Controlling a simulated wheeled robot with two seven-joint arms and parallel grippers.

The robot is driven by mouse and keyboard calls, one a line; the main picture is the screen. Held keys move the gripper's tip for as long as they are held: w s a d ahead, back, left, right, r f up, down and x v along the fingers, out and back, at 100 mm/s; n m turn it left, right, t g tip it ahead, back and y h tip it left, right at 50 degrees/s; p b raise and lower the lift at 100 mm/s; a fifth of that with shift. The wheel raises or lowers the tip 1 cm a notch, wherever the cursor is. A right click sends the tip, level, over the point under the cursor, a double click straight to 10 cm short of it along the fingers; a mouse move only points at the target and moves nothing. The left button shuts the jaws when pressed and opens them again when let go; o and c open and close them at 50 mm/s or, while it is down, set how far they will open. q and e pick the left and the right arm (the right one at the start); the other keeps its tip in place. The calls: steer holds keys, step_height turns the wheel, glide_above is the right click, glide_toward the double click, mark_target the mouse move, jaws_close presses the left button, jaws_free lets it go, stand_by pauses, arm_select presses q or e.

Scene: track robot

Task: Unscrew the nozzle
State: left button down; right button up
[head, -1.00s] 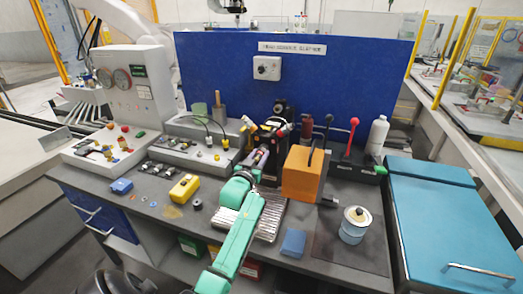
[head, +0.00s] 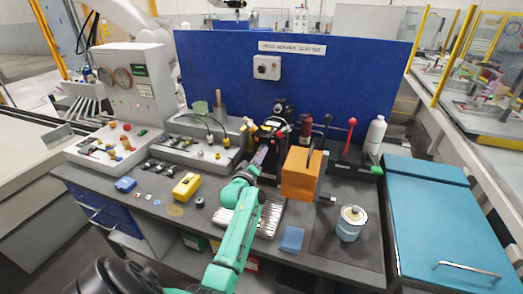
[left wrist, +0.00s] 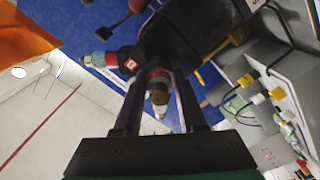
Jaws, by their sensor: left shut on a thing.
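My left gripper (head: 262,155) reaches over the bench to a black device (head: 270,137) standing in front of the blue panel. In the left wrist view, the two dark fingers of my left gripper (left wrist: 161,112) stand on either side of a brass-brown nozzle (left wrist: 158,95) with a pale pointed tip. The gripper is shut on this nozzle. The nozzle sits at the end of the black device (left wrist: 175,45), which has a red and white mark. In the head view the nozzle is too small and covered to make out. My right gripper is not in view.
An orange block (head: 300,174) stands close to the right of my gripper. A ribbed metal plate (head: 270,215) lies under my arm. Cables hang over the grey unit (head: 190,140) at left.

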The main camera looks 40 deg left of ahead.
arm_select(q)
steer(key=shift+r+n, duration=0.1)
steer(key=shift+n, duration=1)
steer(key=shift+n+p, duration=0.4)
steer(key=shift+n, duration=0.3)
steer(key=n+p, duration=0.1)
steer(key=n, duration=0.3)
steer(key=shift+r, duration=0.1)
steer(key=shift+c, duration=2)
jaws_free()
steer(key=shift+f, duration=0.2)
